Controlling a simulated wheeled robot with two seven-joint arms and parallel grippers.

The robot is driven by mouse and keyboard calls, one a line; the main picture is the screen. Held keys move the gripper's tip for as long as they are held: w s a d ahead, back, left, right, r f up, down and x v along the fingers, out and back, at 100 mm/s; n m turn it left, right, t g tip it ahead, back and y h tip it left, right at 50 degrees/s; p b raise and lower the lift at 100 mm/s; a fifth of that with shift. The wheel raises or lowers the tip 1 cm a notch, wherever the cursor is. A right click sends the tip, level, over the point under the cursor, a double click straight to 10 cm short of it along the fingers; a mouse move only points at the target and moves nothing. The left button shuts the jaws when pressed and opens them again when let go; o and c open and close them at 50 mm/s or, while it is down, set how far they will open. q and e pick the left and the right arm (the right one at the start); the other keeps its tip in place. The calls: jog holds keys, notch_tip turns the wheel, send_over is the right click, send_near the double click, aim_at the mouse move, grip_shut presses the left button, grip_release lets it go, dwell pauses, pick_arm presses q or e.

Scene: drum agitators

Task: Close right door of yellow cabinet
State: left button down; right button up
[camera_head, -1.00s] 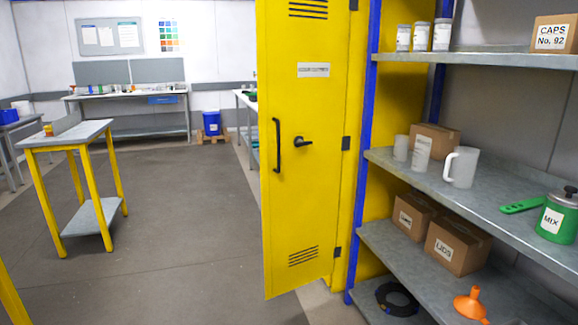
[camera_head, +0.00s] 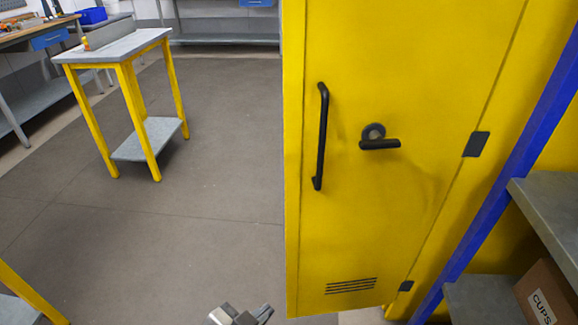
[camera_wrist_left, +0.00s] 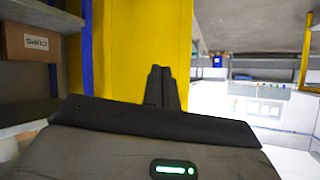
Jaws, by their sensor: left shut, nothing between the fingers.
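The yellow cabinet's right door (camera_head: 430,60) stands swung out, its outer face filling the right half of the head view. It has a long black bar handle (camera_head: 321,137), a black lever latch (camera_head: 379,139) and dark hinges along its right side. The left edge of the door is free, with open floor beyond it. My left gripper (camera_head: 242,315) shows at the bottom edge, low and left of the door, apart from it in the picture. In the left wrist view its fingers (camera_wrist_left: 161,85) are together and empty, with yellow panel behind them. My right gripper is out of view.
A blue post (camera_head: 505,165) and grey shelves (camera_head: 548,205) with a cardboard box (camera_head: 545,292) stand close at the right. A small yellow-legged table (camera_head: 115,48) stands at the left. The floor (camera_head: 215,190) between is clear.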

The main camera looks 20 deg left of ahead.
aim_at(304, 179)
pick_arm(q)
jog(key=w+a+r+m+t+h, duration=0.3)
jog(key=w+r+m+t, duration=0.45)
jog(key=r+m, duration=0.75)
jog(key=w, duration=0.4)
jog(key=w+f+m+g+p, duration=0.1)
jog(key=w, duration=0.4)
jog(key=w+f+m+g, duration=0.1)
jog(key=w, duration=0.4)
jog(key=shift+w+d+p, duration=0.25)
jog(key=shift+d+p, duration=0.1)
jog(key=shift+d, duration=0.05)
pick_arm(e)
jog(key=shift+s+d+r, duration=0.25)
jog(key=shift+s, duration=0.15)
pick_arm(q)
jog(key=shift+a, duration=0.1)
